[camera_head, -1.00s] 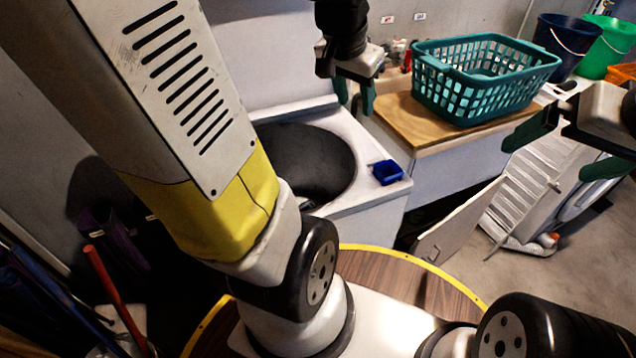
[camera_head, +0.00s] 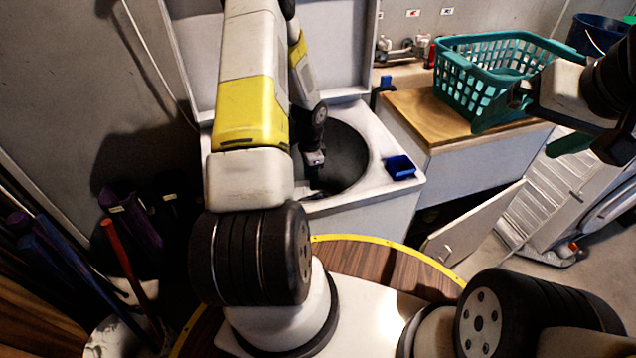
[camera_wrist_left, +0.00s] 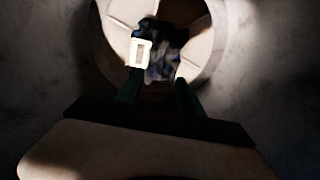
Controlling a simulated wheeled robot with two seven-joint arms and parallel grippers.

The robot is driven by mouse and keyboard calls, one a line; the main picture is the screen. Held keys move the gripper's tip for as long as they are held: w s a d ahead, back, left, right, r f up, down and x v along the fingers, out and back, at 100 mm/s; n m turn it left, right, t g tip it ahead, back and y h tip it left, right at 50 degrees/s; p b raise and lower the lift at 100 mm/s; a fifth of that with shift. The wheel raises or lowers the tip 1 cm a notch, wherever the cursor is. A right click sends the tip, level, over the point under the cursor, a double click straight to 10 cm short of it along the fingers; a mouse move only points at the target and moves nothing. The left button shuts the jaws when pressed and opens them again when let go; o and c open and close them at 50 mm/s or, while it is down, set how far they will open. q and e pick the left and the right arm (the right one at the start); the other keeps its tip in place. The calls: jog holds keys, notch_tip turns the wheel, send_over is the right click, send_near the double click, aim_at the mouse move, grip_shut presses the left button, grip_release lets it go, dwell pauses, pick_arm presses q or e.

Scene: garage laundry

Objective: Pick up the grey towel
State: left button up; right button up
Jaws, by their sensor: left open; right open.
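A crumpled dark blue-grey cloth (camera_wrist_left: 165,58) lies at the bottom of the washer drum in the left wrist view. A white square tag (camera_wrist_left: 139,53) shows on it. I cannot tell for sure whether it is the grey towel. My left gripper (camera_wrist_left: 158,92) is open, its two green fingers apart and pointing down at the cloth. I cannot tell whether they touch it. In the head view my left gripper (camera_head: 314,178) reaches into the dark round opening of the top-loading washer (camera_head: 385,205). My right gripper (camera_head: 533,126) is open and empty in front of the basket.
The washer's raised lid (camera_head: 200,45) stands behind the opening. A small blue container (camera_head: 400,167) sits on the washer's right rim. A teal laundry basket (camera_head: 480,75) stands on a wooden countertop (camera_head: 425,115) to the right. The drum wall (camera_wrist_left: 205,45) surrounds the cloth closely.

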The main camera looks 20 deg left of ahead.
aim_at(310, 196)
pick_arm(q)
jog(key=f, duration=0.9)
jog(key=shift+s+a+f, duration=0.1)
jog(key=shift+a+f, duration=0.15)
grip_shut()
dwell(1.1)
